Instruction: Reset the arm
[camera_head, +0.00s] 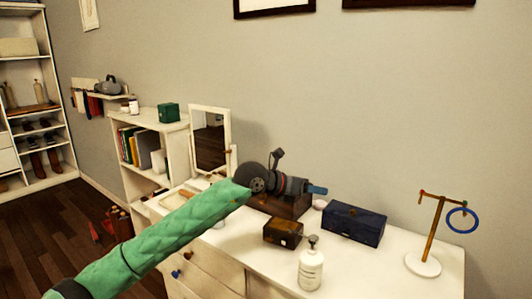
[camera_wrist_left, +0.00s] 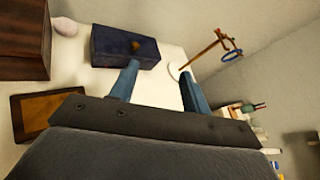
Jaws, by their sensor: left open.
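My left arm (camera_head: 170,235), in a green sleeve, reaches in from the lower left over the white dresser. My left gripper (camera_head: 317,189) is above the dresser, in front of the grey wall, with its blue fingertips pointing right. In the left wrist view the gripper (camera_wrist_left: 158,82) has its two blue fingers spread apart with nothing between them. Beyond the fingers there are the dresser top and a dark blue box (camera_wrist_left: 110,48). My right gripper is in neither view.
The dresser top (camera_head: 350,265) holds the dark blue box (camera_head: 353,223), a small brown box (camera_head: 283,232), a white pump bottle (camera_head: 311,268) and a stand with a blue ring (camera_head: 432,235). A mirror (camera_head: 210,142) stands behind. Shelves stand at left.

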